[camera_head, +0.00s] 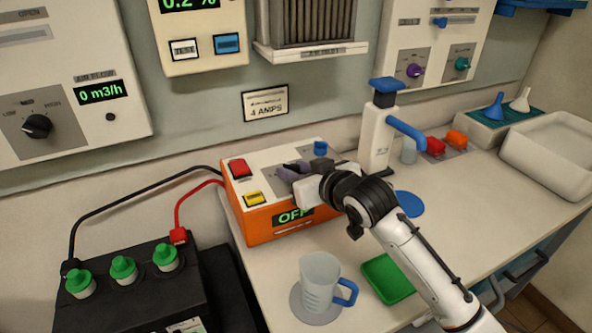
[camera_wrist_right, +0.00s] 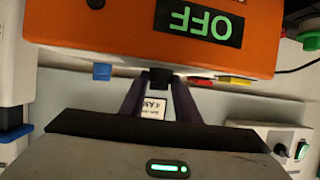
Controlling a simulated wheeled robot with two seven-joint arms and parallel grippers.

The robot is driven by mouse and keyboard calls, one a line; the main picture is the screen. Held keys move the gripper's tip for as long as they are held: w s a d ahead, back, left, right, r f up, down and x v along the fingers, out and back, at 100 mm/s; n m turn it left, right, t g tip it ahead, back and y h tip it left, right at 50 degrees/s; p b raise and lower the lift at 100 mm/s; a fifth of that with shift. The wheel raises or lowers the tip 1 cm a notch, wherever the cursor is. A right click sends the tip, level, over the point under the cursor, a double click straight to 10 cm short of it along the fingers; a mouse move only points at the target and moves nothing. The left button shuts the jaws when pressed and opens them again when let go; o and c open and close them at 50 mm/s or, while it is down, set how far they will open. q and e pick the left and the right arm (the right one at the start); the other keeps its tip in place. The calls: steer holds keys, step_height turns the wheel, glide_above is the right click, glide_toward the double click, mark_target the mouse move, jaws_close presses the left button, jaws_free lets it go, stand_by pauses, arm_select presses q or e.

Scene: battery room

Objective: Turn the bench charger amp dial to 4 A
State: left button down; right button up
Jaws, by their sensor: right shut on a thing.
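The bench charger (camera_head: 262,225) is an orange box with a pale top, and its front display (camera_head: 293,216) reads OFF. The charger also shows upside down in the right wrist view (camera_wrist_right: 110,30). My right gripper (camera_head: 289,170) is over the charger's top, with its purple fingers shut on the dark amp dial (camera_wrist_right: 161,80). The dial's pointer and scale are hidden by the gripper in the head view, so its setting cannot be read. A wall sign (camera_head: 265,103) reads 4 AMPS. My left gripper is not in view.
The charger top carries a red switch (camera_head: 239,168), a yellow button (camera_head: 254,198) and a blue knob (camera_head: 320,148). A jug (camera_head: 320,280) and green tray (camera_head: 386,279) stand in front. A white dispenser (camera_head: 376,140) stands right of the charger. A black battery (camera_head: 130,300) is at left.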

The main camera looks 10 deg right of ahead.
steer(key=m+h, duration=0.1)
steer(key=h, duration=0.1)
steer(key=m+h, duration=0.1)
steer(key=m, duration=0.1)
steer(key=shift+s+a+h, duration=0.1)
steer(key=shift+a+h, duration=0.3)
steer(key=shift+a+f+m+h+b, duration=0.1)
steer(key=shift+m+h+b, duration=0.2)
steer(key=shift+m+h, duration=1.25)
steer(key=o, duration=1)
step_height(320, 180, up, 10)
steer(key=shift+r, duration=0.1)
